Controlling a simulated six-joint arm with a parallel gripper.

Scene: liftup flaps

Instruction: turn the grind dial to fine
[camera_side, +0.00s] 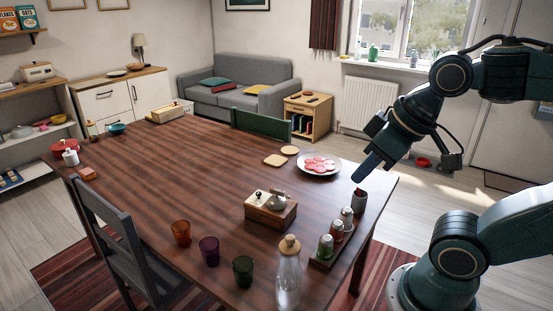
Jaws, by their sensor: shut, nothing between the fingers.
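A wooden box (271,212) with a silver dome (278,199) and a small dark knob (260,194) on top stands on the table right of centre. It looks like a grinder, but I cannot make out a dial or its marks at this size. My gripper (361,177) points down and left above the table's right edge, shut and empty. It is well to the right of the wooden box and apart from it.
A rack (320,263) of jars stands at the right front edge, near a corked glass bottle (288,275). Several coloured tumblers (209,250) line the front. A plate (335,171) of red slices lies behind. The table's (160,175) middle left is clear.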

